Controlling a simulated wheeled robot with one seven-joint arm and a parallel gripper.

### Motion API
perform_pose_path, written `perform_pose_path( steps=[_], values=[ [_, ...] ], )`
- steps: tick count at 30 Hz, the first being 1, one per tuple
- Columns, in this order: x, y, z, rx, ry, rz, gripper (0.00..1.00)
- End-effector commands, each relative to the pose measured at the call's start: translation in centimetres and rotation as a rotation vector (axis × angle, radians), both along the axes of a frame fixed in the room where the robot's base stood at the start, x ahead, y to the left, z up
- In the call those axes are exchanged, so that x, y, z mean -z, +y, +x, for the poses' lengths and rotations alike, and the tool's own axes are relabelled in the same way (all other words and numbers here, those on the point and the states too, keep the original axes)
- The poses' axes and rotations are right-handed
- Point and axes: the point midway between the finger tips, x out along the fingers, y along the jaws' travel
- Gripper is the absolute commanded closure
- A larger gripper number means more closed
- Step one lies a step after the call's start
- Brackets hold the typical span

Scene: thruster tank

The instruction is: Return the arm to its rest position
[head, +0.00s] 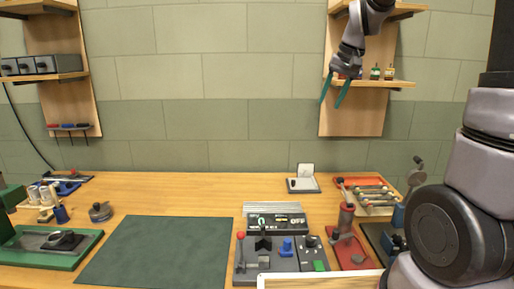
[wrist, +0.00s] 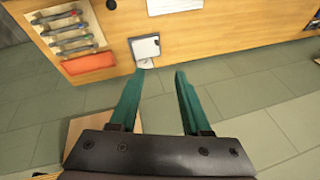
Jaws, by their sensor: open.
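My gripper (head: 335,90) is raised high above the workbench, in front of the right wall shelf, with its green fingers pointing down. In the wrist view my gripper (wrist: 155,85) shows two green fingers apart with nothing between them. The arm comes in from the upper right of the head view. Part of my arm hides the bench's right end.
The wooden bench (head: 165,190) holds a green mat (head: 158,252), a control panel (head: 278,225) and a tool tray (head: 370,195). The right wall shelf (head: 385,83) bears small bottles close to my gripper. A left shelf (head: 45,77) holds grey boxes. The air above the bench's middle is clear.

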Motion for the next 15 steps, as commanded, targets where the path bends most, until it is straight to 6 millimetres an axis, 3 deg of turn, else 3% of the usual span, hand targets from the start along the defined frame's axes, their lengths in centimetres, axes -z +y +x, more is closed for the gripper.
perform_pose_path(
  steps=[6,15],
  values=[
    [-3.6,-1.2,-7.3,0.053,-0.084,0.019,0.53],
    [-4.9,-2.3,-16.7,0.122,-0.189,0.04,0.53]
  ],
)
